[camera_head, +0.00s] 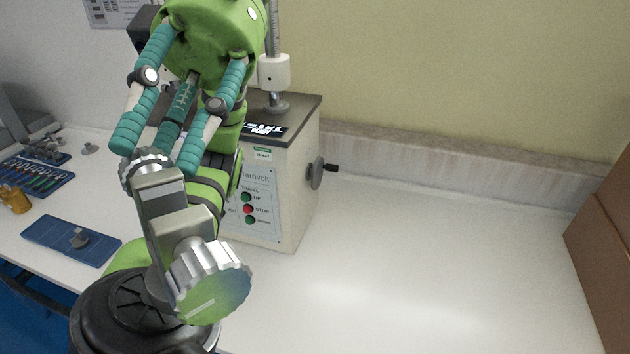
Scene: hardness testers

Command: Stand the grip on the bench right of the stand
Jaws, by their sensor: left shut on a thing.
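The grip (157,205) is a grey metal clamp with a knurled knob at its upper end and a larger knurled knob at its lower end. My left gripper (158,148), green with teal ribbed fingers, points downward and is shut on the upper end of the grip. The grip hangs in front of the stand, slightly tilted. The stand (292,190) is a cream box with a dark top, a column, buttons and a side crank. My gripper and arm hide its left part. My right gripper is not in view.
The white bench (430,270) is clear right of the stand. A brown box (608,225) stands at the right edge. A blue mat (72,241) with a small metal part, a blue tool tray (40,178) and a yellow item (14,198) lie at left. A wall runs behind.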

